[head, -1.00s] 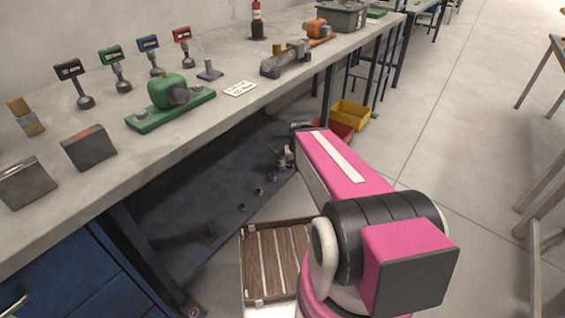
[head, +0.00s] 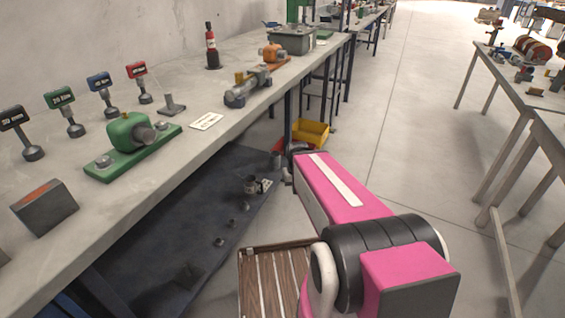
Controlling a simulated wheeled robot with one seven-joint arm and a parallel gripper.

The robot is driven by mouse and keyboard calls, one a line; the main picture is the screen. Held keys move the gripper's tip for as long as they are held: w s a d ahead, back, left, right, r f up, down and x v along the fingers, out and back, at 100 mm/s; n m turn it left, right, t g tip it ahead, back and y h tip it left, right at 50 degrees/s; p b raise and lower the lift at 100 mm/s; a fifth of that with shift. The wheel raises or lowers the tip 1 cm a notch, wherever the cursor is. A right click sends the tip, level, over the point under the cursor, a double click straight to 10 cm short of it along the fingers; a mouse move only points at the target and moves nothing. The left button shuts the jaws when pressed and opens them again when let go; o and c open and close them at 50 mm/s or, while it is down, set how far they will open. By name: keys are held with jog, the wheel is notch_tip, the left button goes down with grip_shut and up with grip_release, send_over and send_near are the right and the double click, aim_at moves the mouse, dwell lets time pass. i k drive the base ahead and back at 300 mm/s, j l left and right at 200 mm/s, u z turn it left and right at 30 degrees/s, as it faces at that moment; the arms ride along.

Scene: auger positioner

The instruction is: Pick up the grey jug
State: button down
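No thing here shows clearly as a grey jug. A small grey vessel-like thing (head: 250,185) stands on the dark lower shelf under the workbench, left of the far end of my pink arm; it is too small to tell if it is the jug. My arm reaches forward at the lower middle of the head view. Only a bit of dark joint shows at its far end, and my gripper's fingers are not visible.
The long workbench (head: 75,225) runs along the left, with a green fixture (head: 130,140), several gauges and a grey block (head: 45,207). A yellow bin (head: 311,133) is on the floor beyond my arm. Another table (head: 500,85) stands right. The floor between is clear.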

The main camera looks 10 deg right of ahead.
aim_at(250, 181)
jog(key=i+l+u, duration=0.15)
jog(key=u, duration=0.3)
jog(key=i+l+u, duration=0.1)
jog(key=l+u, duration=0.25)
jog(key=u, duration=0.15)
jog(key=i+l+u, duration=0.1)
jog(key=l, duration=0.65)
jog(key=i+l+u, duration=0.15)
jog(key=l, duration=0.6)
jog(key=i+l+u, duration=0.1)
jog(key=l, duration=0.7)
